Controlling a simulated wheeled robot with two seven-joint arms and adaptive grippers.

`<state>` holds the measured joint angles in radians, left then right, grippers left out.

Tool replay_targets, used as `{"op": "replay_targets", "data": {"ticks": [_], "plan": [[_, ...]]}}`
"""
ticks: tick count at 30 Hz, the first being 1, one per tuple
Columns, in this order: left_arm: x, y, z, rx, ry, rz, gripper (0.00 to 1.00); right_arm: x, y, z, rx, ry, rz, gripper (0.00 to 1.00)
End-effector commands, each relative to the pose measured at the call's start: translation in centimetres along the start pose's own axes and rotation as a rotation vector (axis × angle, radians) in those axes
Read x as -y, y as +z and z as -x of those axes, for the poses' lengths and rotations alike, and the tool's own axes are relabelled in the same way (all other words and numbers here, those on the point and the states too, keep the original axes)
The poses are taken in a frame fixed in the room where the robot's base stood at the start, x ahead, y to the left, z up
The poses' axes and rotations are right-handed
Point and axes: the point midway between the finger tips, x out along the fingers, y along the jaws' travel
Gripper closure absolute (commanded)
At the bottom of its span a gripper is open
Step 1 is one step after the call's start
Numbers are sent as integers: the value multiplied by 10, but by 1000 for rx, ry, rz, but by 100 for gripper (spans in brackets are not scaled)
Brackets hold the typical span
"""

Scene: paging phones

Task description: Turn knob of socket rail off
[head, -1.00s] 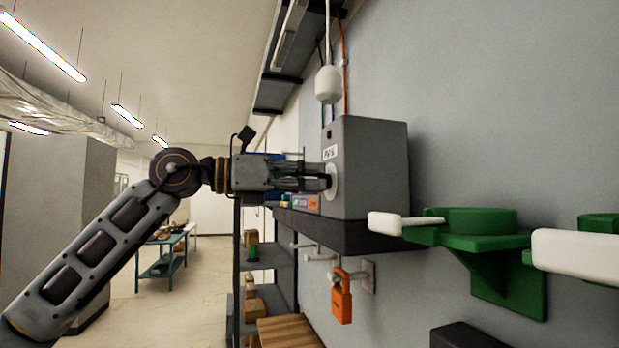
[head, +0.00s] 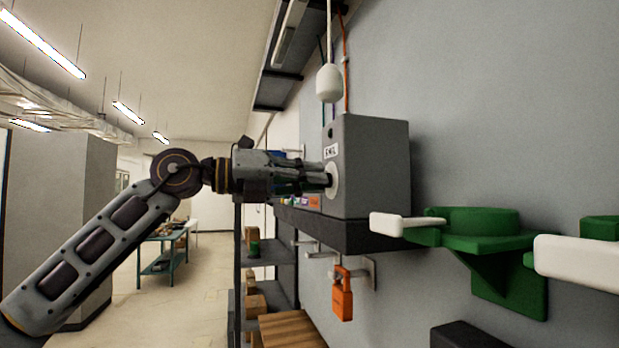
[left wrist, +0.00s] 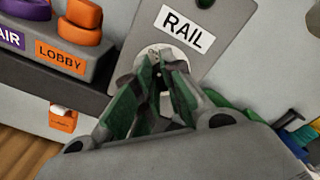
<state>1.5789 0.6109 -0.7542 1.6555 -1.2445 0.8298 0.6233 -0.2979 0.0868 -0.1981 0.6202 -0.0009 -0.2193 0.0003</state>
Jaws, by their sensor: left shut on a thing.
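The socket rail's control is a grey box (head: 378,165) on the wall, with a RAIL label (left wrist: 182,29) on its front in the left wrist view. Its pale round knob plate (head: 334,181) also shows in the left wrist view (left wrist: 184,53). My left gripper (head: 328,180) reaches the plate from the left, its fingers shut at the knob. In the left wrist view the green-padded fingers (left wrist: 160,72) meet over the middle of the plate and hide most of the knob. My right gripper is in neither view.
A dark shelf (head: 350,232) runs under the box. Labelled blocks with orange and purple knobs, one marked LOBBY (left wrist: 60,56), sit beside it. An orange padlock (head: 342,300) hangs below. Green holders (head: 480,235) with white handles project at the right. A white pendant (head: 328,83) hangs above.

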Motion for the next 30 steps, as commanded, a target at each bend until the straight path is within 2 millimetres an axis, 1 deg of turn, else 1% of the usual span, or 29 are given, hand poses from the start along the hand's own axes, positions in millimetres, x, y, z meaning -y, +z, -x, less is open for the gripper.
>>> {"op": "replay_targets", "data": {"ticks": [15,16,20,21,30], "plan": [[0,1,0,2,-2,25,100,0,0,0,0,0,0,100],[0,1,0,2,-2,25,87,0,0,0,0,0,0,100],[0,1,0,2,-1,24,70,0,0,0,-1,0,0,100],[0,0,0,1,-1,24,68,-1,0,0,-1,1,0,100],[0,0,0,1,0,23,68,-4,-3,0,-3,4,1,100]]}}
